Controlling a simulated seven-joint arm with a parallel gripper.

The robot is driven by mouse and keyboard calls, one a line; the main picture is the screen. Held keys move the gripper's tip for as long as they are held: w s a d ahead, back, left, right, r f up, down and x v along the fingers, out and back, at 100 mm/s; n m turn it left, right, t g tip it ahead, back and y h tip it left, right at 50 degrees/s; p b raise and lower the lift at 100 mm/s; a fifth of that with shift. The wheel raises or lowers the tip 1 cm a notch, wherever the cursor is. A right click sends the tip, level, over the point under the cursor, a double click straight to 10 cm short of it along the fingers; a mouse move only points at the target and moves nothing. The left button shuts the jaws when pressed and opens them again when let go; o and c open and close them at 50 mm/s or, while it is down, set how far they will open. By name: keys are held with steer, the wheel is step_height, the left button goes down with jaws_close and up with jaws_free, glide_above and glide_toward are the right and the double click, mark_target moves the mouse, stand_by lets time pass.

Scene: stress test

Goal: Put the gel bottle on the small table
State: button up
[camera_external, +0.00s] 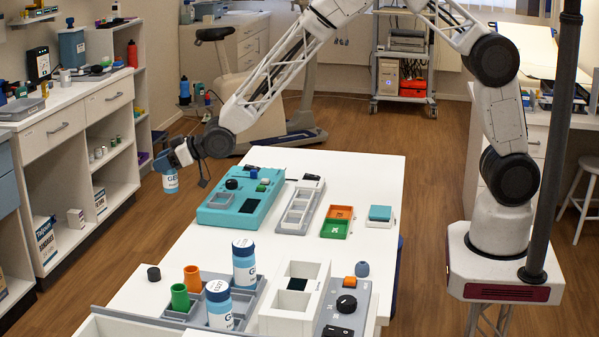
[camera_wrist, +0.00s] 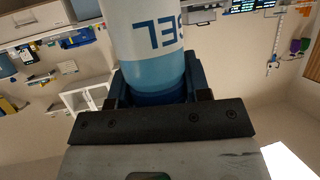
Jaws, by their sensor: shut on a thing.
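My gripper (camera_external: 174,160) is shut on a white and blue gel bottle (camera_external: 170,182) and holds it in the air, left of the white table's far end. In the wrist view the gel bottle (camera_wrist: 148,40) is between the fingers (camera_wrist: 155,95), its lettering upside down. The white table (camera_external: 340,170) stands in the middle of the external view; I cannot tell if it is the small table. Two similar bottles stand at its near end, one taller in view (camera_external: 243,265) and one in front (camera_external: 219,308).
A teal device (camera_external: 225,208), a grey tray (camera_external: 297,210) and orange and green boxes (camera_external: 337,222) lie on the white table. Green and orange cups (camera_external: 192,280) and a white block holder (camera_external: 295,305) are nearer. A dark pole (camera_external: 560,130) stands at right. Shelves (camera_external: 110,150) line the left.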

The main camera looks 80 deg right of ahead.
steer(key=w+d+f+m+h, duration=0.1)
steer(key=w+d+f, duration=0.2)
steer(key=w+d, duration=0.2)
steer(key=w+d+f+m+h, duration=0.1)
steer(key=w+d, duration=0.4)
steer(key=d, duration=0.6)
step_height(320, 180, down, 2)
steer(key=shift+m+t+h, duration=0.3)
steer(key=shift+h, duration=0.2)
steer(key=d+v, duration=0.2)
steer(key=v, duration=1.6)
steer(key=d+v, duration=0.3)
steer(key=v, duration=1.5)
steer(key=s+f, duration=0.2)
steer(key=s, duration=1)
steer(key=s+a+f, duration=0.1)
steer(key=s+f, duration=0.2)
steer(key=s, duration=1)
steer(key=s+a+f, duration=0.1)
steer(key=s+f, duration=0.1)
steer(key=s, duration=1)
steer(key=shift+s+f, duration=0.3)
